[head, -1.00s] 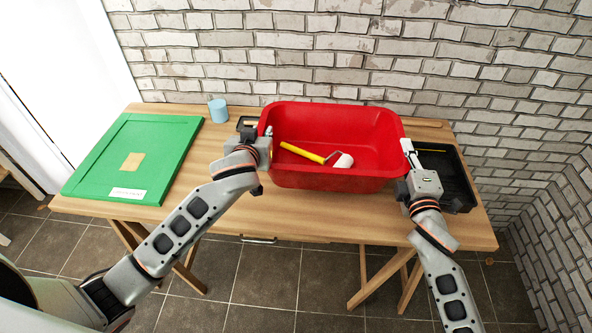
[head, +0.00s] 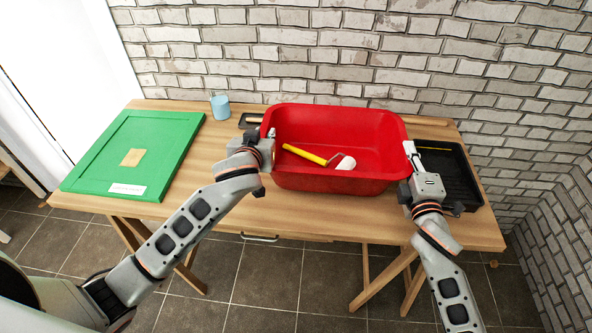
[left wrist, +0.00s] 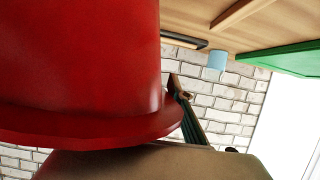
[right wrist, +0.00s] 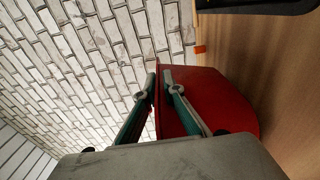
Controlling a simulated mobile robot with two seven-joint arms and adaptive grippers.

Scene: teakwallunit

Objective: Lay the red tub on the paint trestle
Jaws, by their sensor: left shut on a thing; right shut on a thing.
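The red tub (head: 340,180) is upright over the middle of the wooden paint trestle (head: 225,170); I cannot tell whether its bottom touches the top. A paint roller with a yellow handle (head: 303,154) lies inside it. My left gripper (head: 268,135) is shut on the tub's left rim; the tub fills much of the left wrist view (left wrist: 80,60). My right gripper (head: 408,150) is shut on the right rim. In the right wrist view its fingers (right wrist: 163,90) pinch the tub wall (right wrist: 215,95).
A green panel (head: 115,180) lies on the trestle's left side. A light blue cup (head: 220,107) and a small dark item (head: 248,120) stand behind. A black tray (head: 455,170) lies close to the tub's right. A brick wall (head: 330,60) rises behind.

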